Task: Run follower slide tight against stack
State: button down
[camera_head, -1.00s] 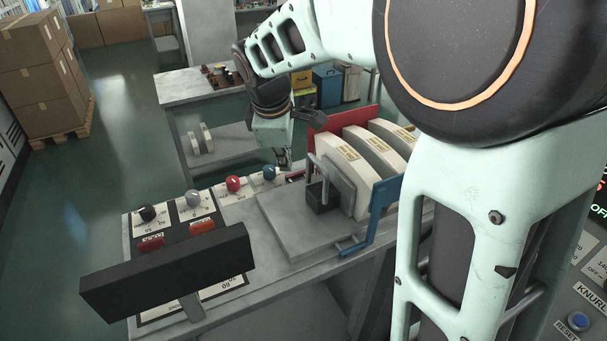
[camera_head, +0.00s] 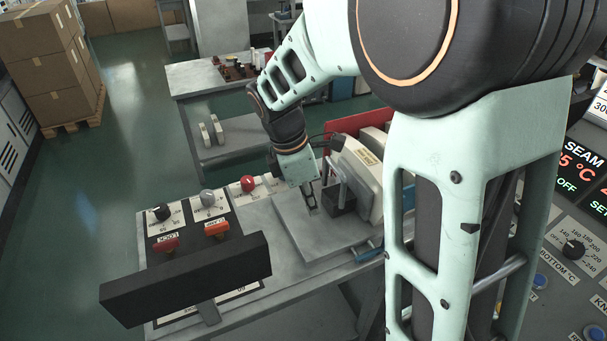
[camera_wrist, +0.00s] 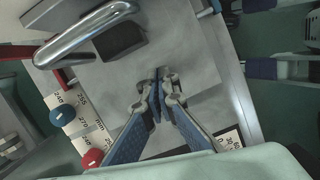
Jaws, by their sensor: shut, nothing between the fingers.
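The stack of cream blanks (camera_head: 362,172) stands in a magazine with a red side plate (camera_head: 342,125). The follower slide, with its grey bar handle (camera_head: 338,172) and dark block (camera_head: 340,207), stands at the stack's left end. The picture does not settle whether the slide touches the stack. My gripper (camera_head: 312,210) is shut and empty, pointing down just left of the handle over the grey plate (camera_head: 300,235). In the wrist view, the fingertips (camera_wrist: 160,74) meet above the plate, apart from the handle (camera_wrist: 90,32) and dark block (camera_wrist: 120,42) at upper left.
A control panel with a red knob (camera_head: 248,183), grey knob (camera_head: 207,197) and black knob (camera_head: 161,212) lies left of the plate. A dark bar (camera_head: 188,280) stands in front. A blue part (camera_head: 368,254) sits at the plate's right edge. My arm hides part of the stack.

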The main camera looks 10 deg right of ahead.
aim_at(363, 179)
jog(key=d, duration=0.3)
jog(key=shift+w+d+r+p, duration=0.15)
jog(key=shift+w+d+p, duration=0.05)
jog(key=shift+d+p, duration=0.15)
jog(key=shift+w+d, duration=0.1)
jog(key=shift+d, duration=0.05)
jog(key=shift+d, duration=0.1)
jog(key=d, duration=0.2)
jog(key=w+d+p, duration=0.1)
jog(key=d, duration=0.1)
jog(key=shift+w+d, duration=0.15)
jog(key=shift+w, duration=0.05)
